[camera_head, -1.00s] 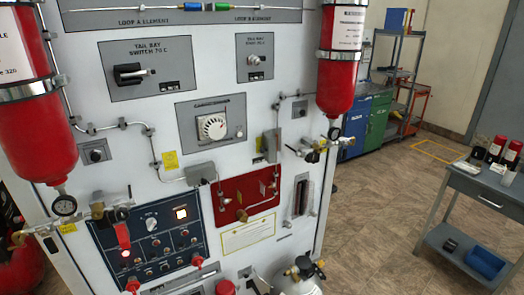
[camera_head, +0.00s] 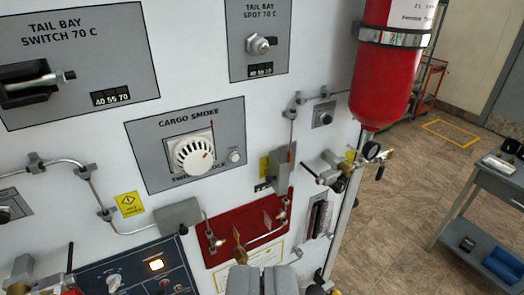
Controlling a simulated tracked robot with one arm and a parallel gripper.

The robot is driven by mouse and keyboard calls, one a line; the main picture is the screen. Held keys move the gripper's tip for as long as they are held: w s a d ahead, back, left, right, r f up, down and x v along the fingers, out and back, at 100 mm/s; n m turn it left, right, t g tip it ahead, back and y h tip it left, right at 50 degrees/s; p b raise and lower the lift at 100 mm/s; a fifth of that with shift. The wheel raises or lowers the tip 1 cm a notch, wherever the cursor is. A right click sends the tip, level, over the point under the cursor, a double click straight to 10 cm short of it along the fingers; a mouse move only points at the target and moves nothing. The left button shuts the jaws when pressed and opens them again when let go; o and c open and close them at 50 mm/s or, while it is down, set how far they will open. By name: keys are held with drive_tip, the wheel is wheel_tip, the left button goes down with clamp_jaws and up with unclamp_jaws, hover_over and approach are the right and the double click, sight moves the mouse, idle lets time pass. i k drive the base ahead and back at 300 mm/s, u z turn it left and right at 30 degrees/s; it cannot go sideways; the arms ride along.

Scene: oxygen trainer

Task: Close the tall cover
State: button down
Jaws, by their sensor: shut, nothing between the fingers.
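A tall narrow grey frame with a dark slot (camera_head: 318,216) is on the white panel, right of the red plate. It looks like the tall cover's place, but at this size I cannot tell the cover's flap or its angle clearly. My gripper (camera_head: 262,279) shows at the bottom middle with its two grey fingers together and nothing between them. It is in front of the panel, left of and below the tall frame in the picture, and appears apart from it.
The red plate (camera_head: 230,232) carries pipe fittings just above my gripper. A grey box (camera_head: 179,216) and a grey block (camera_head: 282,166) stick out nearby. A red cylinder (camera_head: 388,70) with a gauge and valve (camera_head: 350,163) hangs at right. Open floor (camera_head: 400,215) lies right of the panel.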

sight(283, 172)
drive_tip(key=u, duration=0.05)
drive_tip(key=i, duration=0.1)
drive_tip(key=z, duration=0.05)
drive_tip(key=k, duration=0.45)
drive_tip(key=u, duration=0.7)
drive_tip(key=i, duration=0.7)
drive_tip(key=u, duration=0.1)
